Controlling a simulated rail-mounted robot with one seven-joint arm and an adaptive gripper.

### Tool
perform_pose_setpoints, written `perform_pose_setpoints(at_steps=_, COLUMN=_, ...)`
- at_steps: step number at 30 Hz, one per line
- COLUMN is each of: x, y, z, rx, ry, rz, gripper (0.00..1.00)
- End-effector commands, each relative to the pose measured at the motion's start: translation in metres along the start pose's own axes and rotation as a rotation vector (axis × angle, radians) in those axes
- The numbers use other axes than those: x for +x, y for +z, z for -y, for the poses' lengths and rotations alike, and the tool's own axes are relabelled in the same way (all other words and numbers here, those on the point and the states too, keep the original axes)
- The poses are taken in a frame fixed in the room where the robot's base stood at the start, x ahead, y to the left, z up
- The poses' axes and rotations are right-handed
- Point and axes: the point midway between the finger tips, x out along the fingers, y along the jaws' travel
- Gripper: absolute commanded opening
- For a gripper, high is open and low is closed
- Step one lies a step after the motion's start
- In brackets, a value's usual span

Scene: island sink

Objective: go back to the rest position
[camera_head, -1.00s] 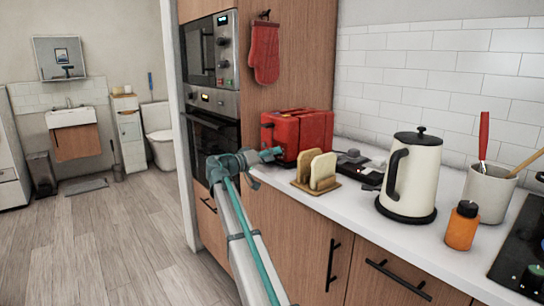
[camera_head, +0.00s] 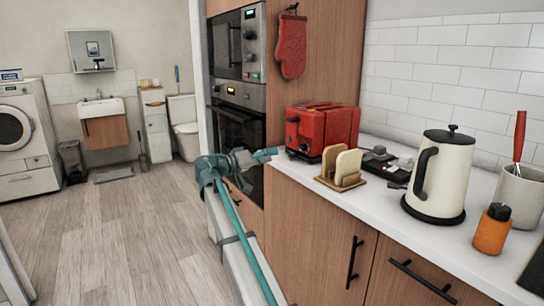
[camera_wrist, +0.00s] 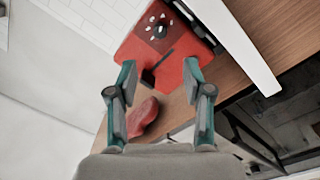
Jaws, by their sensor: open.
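My gripper (camera_head: 266,155) is at the end of my raised arm, left of the counter's edge and near the red toaster (camera_head: 322,130). In the wrist view my gripper (camera_wrist: 158,75) shows two teal and grey fingers spread wide apart with nothing held between them. The toaster (camera_wrist: 165,40) appears beyond the fingertips, tilted in that view, with its dial and dark lever facing me. I cannot tell the exact gap between the fingers and the toaster.
On the counter (camera_head: 395,215) stand a toast rack (camera_head: 343,170) with bread, a cream kettle (camera_head: 441,175), an orange bottle (camera_head: 492,230) and a utensil crock (camera_head: 519,195). A red oven mitt (camera_head: 291,45) hangs on the cabinet side. Open wooden floor (camera_head: 130,235) lies left.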

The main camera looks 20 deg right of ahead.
Motion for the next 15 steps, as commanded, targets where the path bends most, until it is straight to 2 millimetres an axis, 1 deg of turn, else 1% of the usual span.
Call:
perform_pose_setpoints(at_steps=12, x=0.001, y=0.0, z=0.0, rx=-0.024, ry=0.001, rz=0.002, gripper=0.5)
perform_pose_setpoints(at_steps=14, x=0.0, y=0.006, z=0.004, rx=-0.055, ry=-0.02, rz=0.025, gripper=0.5)
perform_pose_setpoints(at_steps=15, x=0.0, y=0.013, z=0.009, rx=-0.074, ry=-0.047, rz=0.046, gripper=0.5)
